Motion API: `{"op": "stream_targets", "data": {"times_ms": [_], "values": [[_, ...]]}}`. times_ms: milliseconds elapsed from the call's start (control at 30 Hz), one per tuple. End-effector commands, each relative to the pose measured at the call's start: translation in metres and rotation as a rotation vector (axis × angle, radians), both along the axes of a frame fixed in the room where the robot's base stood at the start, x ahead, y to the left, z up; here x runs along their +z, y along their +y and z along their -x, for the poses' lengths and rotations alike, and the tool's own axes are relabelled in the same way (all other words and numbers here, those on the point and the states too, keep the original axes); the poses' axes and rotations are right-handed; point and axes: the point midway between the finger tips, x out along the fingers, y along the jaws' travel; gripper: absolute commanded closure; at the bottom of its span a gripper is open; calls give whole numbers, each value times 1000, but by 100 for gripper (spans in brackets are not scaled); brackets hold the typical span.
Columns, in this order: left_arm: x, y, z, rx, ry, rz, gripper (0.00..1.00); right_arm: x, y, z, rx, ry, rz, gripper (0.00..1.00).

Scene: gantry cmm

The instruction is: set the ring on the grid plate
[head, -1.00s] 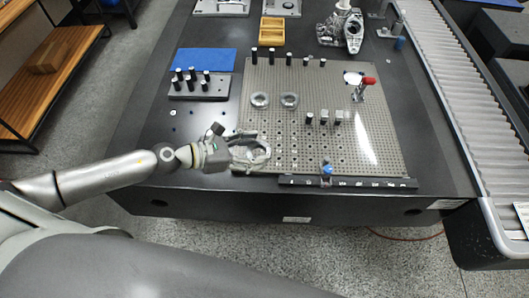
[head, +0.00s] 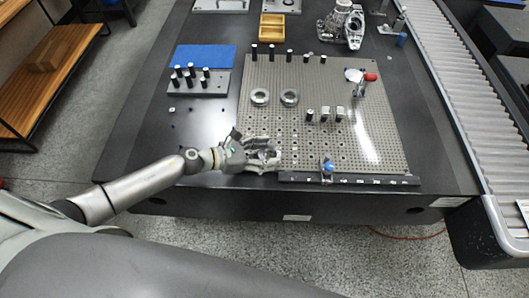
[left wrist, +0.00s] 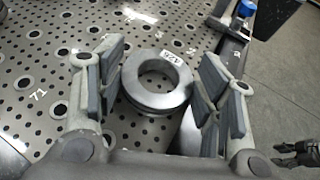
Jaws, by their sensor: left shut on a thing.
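The grid plate (head: 301,141) is a grey perforated plate on the dark table, and it also fills the left of the left wrist view (left wrist: 35,95). My left gripper (head: 264,155) is over the plate's near left corner. In the left wrist view its two padded fingers (left wrist: 160,90) are on either side of a metal ring (left wrist: 158,102), and it is shut on that ring.
Two similar rings (head: 260,96) (head: 289,97) lie on the plate farther back. Several black pegs stand along its back edge, and short posts (head: 325,114) stand mid-plate. A dark rail with a blue knob (head: 328,167) runs along the near edge.

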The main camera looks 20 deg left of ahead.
Motion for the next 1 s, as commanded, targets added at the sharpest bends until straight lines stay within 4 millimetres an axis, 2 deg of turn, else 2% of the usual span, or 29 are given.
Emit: {"op": "stream_targets", "data": {"times_ms": [300, 333, 467, 800, 1000], "values": [[-8, 0, 0, 0, -1, 0, 95, -9, 0, 0, 0, 0, 0, 56], [-8, 0, 1, 0, 1, -2, 35, -8, 0, 0, 0, 0, 0, 56], [-8, 0, 2, -2, 3, -3, 18, -7, 0, 0, 0, 0, 0, 56], [-9, 1, 2, 1, 5, -3, 17, -7, 0, 0, 0, 1, 0, 56], [0, 4, 3, 2, 6, -4, 17, 2, 0, 0, 0, 1, 0, 56]]}}
